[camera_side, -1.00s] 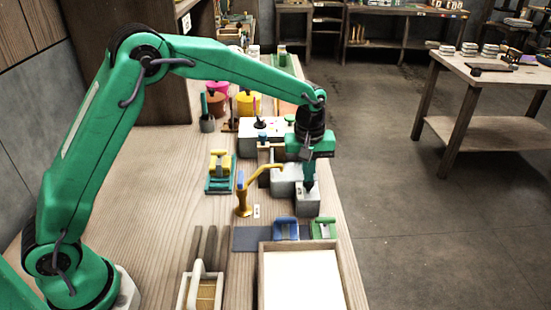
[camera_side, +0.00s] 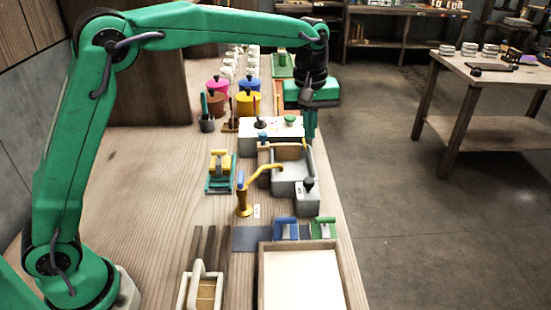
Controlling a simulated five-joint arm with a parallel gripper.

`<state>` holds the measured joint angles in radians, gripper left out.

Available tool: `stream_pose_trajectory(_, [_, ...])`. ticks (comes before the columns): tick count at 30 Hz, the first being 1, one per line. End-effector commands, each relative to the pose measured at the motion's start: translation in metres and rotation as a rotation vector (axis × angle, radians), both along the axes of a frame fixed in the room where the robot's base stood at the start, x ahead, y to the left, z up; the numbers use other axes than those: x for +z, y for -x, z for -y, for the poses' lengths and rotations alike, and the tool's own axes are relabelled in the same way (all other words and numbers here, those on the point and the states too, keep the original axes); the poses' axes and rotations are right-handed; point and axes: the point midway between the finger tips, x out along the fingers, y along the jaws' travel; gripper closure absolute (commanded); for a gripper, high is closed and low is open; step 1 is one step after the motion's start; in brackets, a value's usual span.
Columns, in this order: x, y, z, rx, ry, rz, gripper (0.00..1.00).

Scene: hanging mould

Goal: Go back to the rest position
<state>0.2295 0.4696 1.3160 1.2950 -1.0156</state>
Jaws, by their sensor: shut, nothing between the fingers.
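My gripper (camera_side: 311,128) points down in the air over the right edge of the workbench. It is shut and empty, just above and behind a grey block with a dark knob (camera_side: 308,197), apart from it as far as I can tell. A yellow bent tap-like stand with a blue top (camera_side: 243,199) stands in front of the mould.
A white box with black and green knobs (camera_side: 270,133) stands behind the mould. Colourful pots (camera_side: 250,103) are farther back. A wooden tray (camera_side: 300,246) and blue and green tools (camera_side: 286,228) lie at the front.

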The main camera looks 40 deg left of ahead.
Motion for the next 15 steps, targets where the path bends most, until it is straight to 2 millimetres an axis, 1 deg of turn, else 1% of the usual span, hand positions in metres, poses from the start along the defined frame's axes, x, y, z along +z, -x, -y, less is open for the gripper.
stream_pose_trajectory(4, [0.01, 0.001, 0.0, 0.0, 0.0, 0.001, 1.0])
stream_pose_trajectory(15, [0.016, 0.004, -0.003, -0.01, 0.0, 0.007, 1.0])
